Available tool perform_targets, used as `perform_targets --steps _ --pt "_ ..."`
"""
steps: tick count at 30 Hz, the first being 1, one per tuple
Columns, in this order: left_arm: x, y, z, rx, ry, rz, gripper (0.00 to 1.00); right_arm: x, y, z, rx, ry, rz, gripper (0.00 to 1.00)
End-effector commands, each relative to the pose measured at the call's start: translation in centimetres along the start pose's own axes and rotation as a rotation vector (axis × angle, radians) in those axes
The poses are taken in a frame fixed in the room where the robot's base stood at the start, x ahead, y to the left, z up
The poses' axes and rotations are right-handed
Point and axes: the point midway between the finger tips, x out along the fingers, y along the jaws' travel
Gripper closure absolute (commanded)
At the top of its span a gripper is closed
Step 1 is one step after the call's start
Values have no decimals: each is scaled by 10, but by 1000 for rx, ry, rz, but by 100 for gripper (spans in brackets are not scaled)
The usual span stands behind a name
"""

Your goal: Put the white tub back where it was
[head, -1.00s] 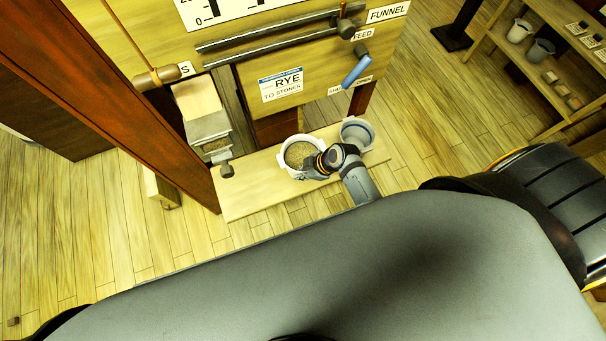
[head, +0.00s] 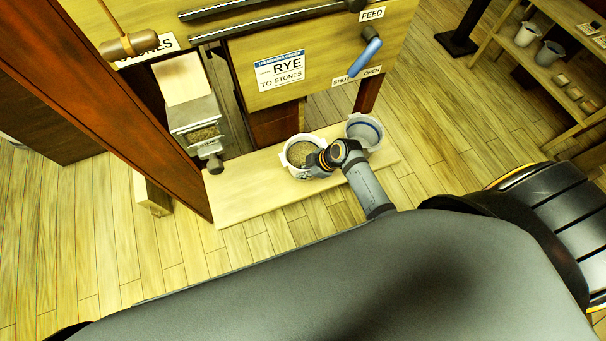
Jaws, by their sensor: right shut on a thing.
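The white tub (head: 287,147) holds brownish grain and is on or just over the pale wooden shelf below the rye panel; I cannot tell whether it touches the board. My right gripper (head: 309,168) is at the tub's right front rim and is shut on it. The wrist hides part of the tub's right side. My left gripper is not in view.
The wooden shelf (head: 240,190) is bare at its left end. A metal chute (head: 193,120) with grain stands left of it. A blue-handled lever (head: 368,52) hangs above. A rack at the upper right holds another white tub (head: 526,34) and a grey tub (head: 549,54).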

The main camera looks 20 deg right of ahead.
Motion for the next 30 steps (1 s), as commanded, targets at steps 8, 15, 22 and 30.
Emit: perform_targets --steps 8,15,22,30 --pt "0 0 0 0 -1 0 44 1 0 1 0 0 0 91" --pt "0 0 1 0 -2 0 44 1 0 1 0 0 0 71" --pt "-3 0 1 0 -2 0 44 -2 0 -1 0 0 0 71" --pt "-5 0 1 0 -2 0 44 -54 1 0 -5 -3 4 71"
